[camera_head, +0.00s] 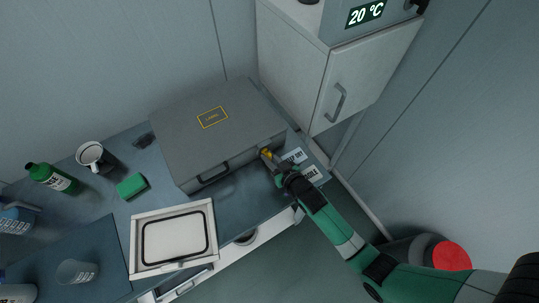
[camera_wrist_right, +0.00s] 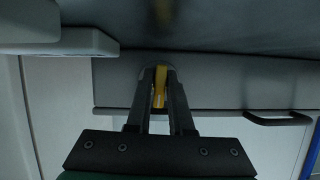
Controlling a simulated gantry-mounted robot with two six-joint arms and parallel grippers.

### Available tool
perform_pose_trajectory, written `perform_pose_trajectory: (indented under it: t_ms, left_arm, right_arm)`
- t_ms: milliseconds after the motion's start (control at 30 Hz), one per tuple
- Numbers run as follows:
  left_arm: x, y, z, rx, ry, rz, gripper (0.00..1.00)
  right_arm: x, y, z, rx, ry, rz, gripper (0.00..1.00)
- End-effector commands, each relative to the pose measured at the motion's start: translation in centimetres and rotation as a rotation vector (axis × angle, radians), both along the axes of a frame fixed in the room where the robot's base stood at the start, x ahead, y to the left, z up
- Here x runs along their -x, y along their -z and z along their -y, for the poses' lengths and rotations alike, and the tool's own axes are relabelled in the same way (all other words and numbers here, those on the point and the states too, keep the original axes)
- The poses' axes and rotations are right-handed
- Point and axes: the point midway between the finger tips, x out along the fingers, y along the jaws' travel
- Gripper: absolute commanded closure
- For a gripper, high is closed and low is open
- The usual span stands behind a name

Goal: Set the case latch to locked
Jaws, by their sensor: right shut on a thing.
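The grey case (camera_head: 225,130) stands shut on the bench, with a yellow-framed label on its lid and a dark handle (camera_head: 213,176) on its front. Its yellow latch (camera_head: 265,153) is on the front face near the right corner. My right gripper (camera_head: 271,160) is at that latch. In the right wrist view the two fingers (camera_wrist_right: 159,90) are shut on the yellow latch (camera_wrist_right: 159,88), one on each side of it. The case handle (camera_wrist_right: 278,118) shows to the right there. The fingers partly hide the latch, and I cannot read its setting. My left gripper is not in view.
White printed labels (camera_head: 312,174) lie right of the case. A white cabinet (camera_head: 310,75) rises behind right.

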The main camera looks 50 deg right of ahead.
Motion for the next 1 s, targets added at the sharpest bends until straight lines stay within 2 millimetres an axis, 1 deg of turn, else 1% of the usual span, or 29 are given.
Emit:
perform_pose_trajectory:
  t_ms: [233, 667, 700, 767, 800, 833, 1000]
  left_arm:
    - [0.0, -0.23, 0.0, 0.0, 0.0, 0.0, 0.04]
    - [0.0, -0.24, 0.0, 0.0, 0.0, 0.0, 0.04]
    - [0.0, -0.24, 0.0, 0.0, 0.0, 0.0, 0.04]
    - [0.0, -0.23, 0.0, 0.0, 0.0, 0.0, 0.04]
    - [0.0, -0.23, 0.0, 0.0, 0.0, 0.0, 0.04]
    - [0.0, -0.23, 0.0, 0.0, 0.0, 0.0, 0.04]
    - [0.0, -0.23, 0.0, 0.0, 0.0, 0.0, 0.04]
  right_arm:
    - [-0.05, -0.11, 0.0, 0.061, -0.001, -0.013, 1.0]
    - [-0.05, -0.07, 0.02, 0.069, 0.0, -0.016, 1.0]
    - [-0.04, -0.07, 0.03, 0.069, 0.0, -0.016, 0.75]
    - [-0.04, -0.06, 0.02, 0.069, 0.0, -0.016, 0.64]
    - [-0.04, -0.05, 0.02, 0.069, 0.0, -0.016, 0.57]
    - [-0.04, -0.05, 0.02, 0.069, 0.0, -0.016, 0.55]
    - [-0.02, -0.02, 0.03, 0.067, 0.0, -0.017, 0.55]
